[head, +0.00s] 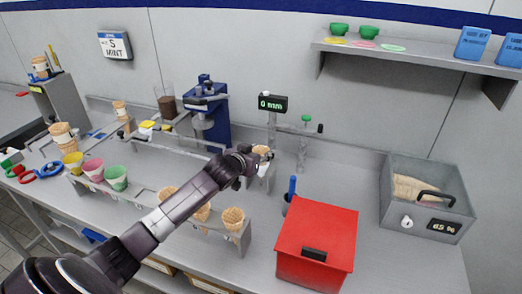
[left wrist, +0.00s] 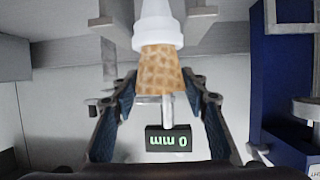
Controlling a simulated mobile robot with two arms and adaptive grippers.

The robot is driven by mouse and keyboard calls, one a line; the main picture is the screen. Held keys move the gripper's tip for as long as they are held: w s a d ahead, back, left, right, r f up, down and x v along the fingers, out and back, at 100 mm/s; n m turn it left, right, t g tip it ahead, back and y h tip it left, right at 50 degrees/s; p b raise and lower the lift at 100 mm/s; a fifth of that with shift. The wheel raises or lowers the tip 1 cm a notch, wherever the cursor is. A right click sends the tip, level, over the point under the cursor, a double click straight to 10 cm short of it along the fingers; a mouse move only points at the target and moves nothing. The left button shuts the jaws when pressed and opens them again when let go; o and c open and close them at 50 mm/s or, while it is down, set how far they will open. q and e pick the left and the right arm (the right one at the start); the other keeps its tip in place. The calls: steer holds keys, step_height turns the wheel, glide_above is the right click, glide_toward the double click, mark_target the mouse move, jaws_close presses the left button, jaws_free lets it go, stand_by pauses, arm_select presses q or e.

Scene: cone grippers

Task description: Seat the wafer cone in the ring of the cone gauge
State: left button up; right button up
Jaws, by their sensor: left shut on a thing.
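The wafer cone (left wrist: 160,72) is between the fingers of my left gripper (left wrist: 160,82), which is shut on it. In the head view the gripper (head: 258,158) holds the cone (head: 263,149) in front of the cone gauge, whose display (head: 272,103) reads 0. The inverted left wrist view shows this display (left wrist: 169,140) beyond the cone with 0 mm. The gauge ring is not clearly visible. My right gripper is not in view.
Several cones (head: 233,218) stand in a rack under my left arm. A red box (head: 317,245) stands at the front, beside a blue-handled tool (head: 292,187). A blue machine (head: 208,112) stands behind. A grey bin (head: 428,218) is at right.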

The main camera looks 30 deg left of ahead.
arm_select(q)
steer(key=shift+f, duration=0.3)
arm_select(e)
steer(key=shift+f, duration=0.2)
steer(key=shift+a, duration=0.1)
arm_select(q)
steer(key=o, duration=0.8)
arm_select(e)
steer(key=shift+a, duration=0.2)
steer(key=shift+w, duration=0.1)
arm_select(q)
steer(key=v, duration=1.2)
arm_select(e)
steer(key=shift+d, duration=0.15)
